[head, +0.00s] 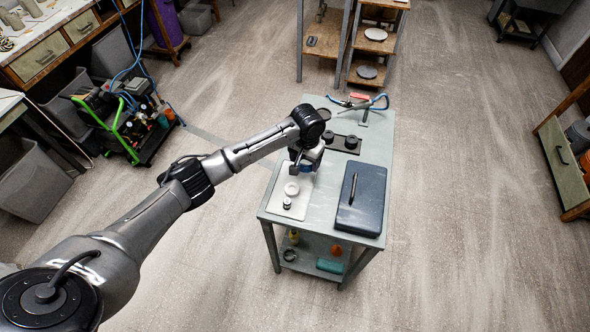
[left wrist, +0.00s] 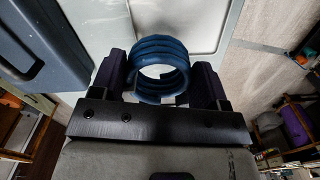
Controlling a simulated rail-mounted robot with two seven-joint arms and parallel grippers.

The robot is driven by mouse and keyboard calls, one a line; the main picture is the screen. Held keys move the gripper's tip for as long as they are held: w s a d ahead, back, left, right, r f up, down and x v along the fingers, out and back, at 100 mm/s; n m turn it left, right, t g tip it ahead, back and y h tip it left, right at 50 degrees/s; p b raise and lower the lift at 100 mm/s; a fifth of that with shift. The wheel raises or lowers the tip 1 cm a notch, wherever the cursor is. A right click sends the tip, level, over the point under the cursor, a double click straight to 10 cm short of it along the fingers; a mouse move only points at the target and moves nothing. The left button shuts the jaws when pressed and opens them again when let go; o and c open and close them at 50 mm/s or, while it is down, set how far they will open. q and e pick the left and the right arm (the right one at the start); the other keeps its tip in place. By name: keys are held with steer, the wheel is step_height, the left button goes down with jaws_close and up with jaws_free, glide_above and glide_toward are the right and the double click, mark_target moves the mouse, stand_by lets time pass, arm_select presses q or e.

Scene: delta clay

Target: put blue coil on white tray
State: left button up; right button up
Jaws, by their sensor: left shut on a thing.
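My left gripper (head: 305,168) is above the back part of the white tray (head: 276,200) on the grey-green table. In the left wrist view its two dark fingers (left wrist: 160,78) are shut on the blue coil (left wrist: 160,50), one finger on each side. In the head view the coil is mostly hidden by the gripper, with only a bit of blue showing. The pale tray surface (left wrist: 190,15) lies beyond the coil in the wrist view; I cannot tell whether the coil touches it. My right gripper is not in view.
A black holder with round dark pieces (head: 345,143) is behind. The lower shelf (head: 308,252) holds small items.

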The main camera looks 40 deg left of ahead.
arm_select(q)
steer(key=a+f, duration=0.1)
steer(key=s+a, duration=0.1)
steer(key=shift+s+a+f, duration=0.1)
steer(key=shift+a+f, duration=0.25)
steer(key=shift+f, duration=0.05)
steer(key=shift+f+b, duration=0.7)
steer(key=shift+f, duration=1.35)
steer(key=o, duration=0.9)
